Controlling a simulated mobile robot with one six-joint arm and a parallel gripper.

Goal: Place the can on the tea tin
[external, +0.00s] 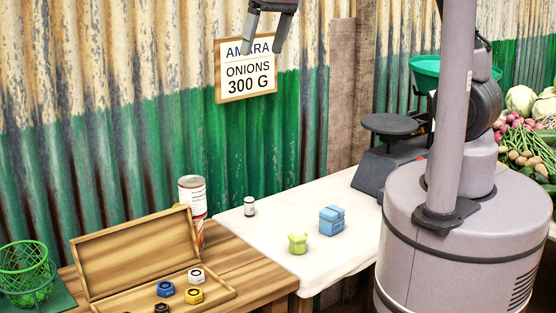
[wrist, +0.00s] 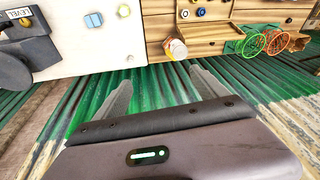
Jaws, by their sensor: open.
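A white and red can (external: 192,194) stands upright at the back of the wooden table, close to the wall. Below it a narrow orange-red strip (external: 199,234) shows, mostly hidden by the open box lid; it may be the tea tin. I cannot tell for sure whether the can rests on it. In the wrist view the can (wrist: 176,49) shows from above, beyond the fingers and between them in the picture. My gripper (external: 265,50) is open and empty, high up in front of the sign and well above the can. Its fingers (wrist: 160,80) are spread in the wrist view.
An open wooden box (external: 137,252) with several coloured nuts lies in front of the can. A green wire basket (external: 27,272) is at the left. A scale (external: 390,126) is behind.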

